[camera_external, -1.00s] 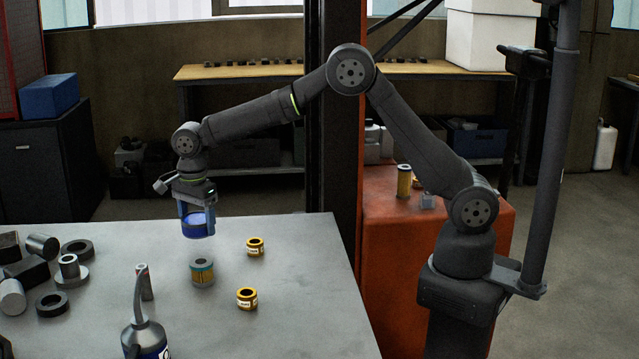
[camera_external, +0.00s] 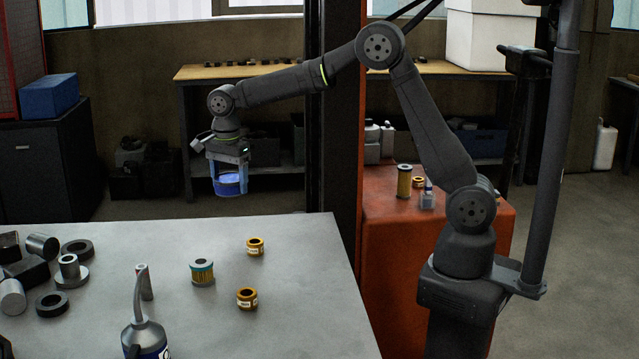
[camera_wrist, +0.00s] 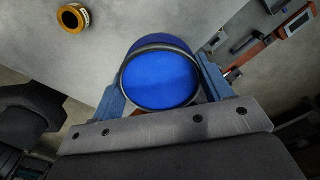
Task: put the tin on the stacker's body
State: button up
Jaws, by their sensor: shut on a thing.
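The blue tin (camera_external: 230,186) is held in my gripper (camera_external: 227,180), above and past the far edge of the grey table. In the wrist view the round blue tin (camera_wrist: 160,78) sits between the two blue-grey fingers, which press on its sides. The stacker's orange-red body (camera_external: 440,240) stands at the right, beside the table and beneath my arm. On its top are a yellow filter (camera_external: 404,181), a small yellow ring (camera_external: 418,182) and a small pale bottle (camera_external: 427,196). The front part of its top is bare.
The dark mast (camera_external: 335,130) stands between the tin and the stacker's body.

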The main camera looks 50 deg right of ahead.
jog(key=w+d+f+n, duration=0.15)
jog(key=d+n, duration=0.45)
jog(key=d, duration=0.6)
jog(key=d+f+n, duration=0.3)
jog(key=d+n, duration=0.3)
jog(key=d, duration=0.7)
jog(key=s+d+r+m, duration=0.3)
jog(key=s+d+m, duration=0.4)
jog(key=s+m, duration=0.4)
jog(key=s+d+r+m, duration=0.2)
jog(key=s+d+m, duration=0.55)
jog(key=s, duration=0.55)
jog(key=s+d+r+m, duration=0.2)
jog(key=d+r+m, duration=0.85)
jog(key=d, duration=0.25)
jog(key=m, duration=0.3)
send_over(386, 209)
notch_tip(386, 209, down, 27)
jog(key=shift+w+f, duration=0.1)
jog(key=shift+f, duration=2.2)
jog(key=shift+f, duration=0.1)
